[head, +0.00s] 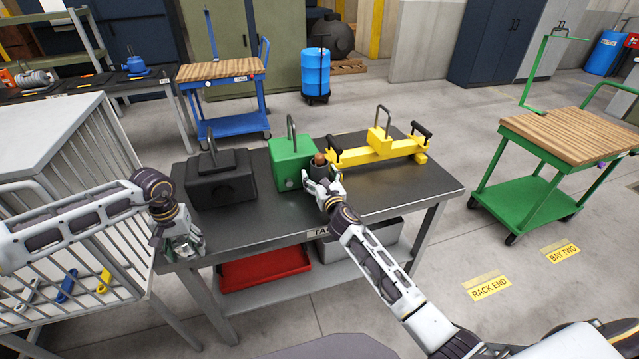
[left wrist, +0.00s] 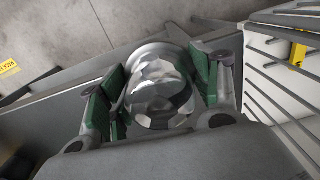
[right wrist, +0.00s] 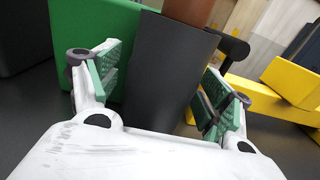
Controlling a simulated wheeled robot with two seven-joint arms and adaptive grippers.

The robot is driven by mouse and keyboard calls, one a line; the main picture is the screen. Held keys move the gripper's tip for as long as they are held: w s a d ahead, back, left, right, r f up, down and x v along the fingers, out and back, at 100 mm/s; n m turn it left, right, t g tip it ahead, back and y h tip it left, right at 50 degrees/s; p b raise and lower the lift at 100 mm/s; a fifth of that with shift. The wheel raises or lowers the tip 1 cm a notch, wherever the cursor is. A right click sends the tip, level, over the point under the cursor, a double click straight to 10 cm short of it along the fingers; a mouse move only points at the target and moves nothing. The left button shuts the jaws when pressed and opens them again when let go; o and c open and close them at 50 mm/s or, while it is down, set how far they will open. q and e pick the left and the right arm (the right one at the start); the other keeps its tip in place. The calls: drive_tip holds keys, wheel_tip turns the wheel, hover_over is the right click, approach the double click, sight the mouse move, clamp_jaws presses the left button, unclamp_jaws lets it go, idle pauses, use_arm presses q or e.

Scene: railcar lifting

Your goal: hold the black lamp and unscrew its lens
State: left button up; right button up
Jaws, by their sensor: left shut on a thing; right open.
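A dark tapered cylinder with a reddish-brown top, seemingly the black lamp (head: 317,172), stands on the table beside the green block. In the right wrist view the lamp (right wrist: 163,70) is between the fingers of my right gripper (right wrist: 160,98), which is open around it with gaps at both sides. Its top is cut off there. My left gripper (head: 184,243) is at the table's left front edge, away from the lamp. In the left wrist view its green pads are shut on a silvery faceted, domed thing (left wrist: 158,88). I cannot tell if this is a lens.
The dark table (head: 400,195) also holds a black block with a handle (head: 222,182), a green block with a handle (head: 290,160) and a yellow beam (head: 375,150). A red tray (head: 262,268) is on the lower shelf. A railed white cabinet (head: 60,135) stands close left.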

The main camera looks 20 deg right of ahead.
sight(181, 239)
drive_tip(key=c, duration=1.5)
drive_tip(key=shift+r, duration=0.15)
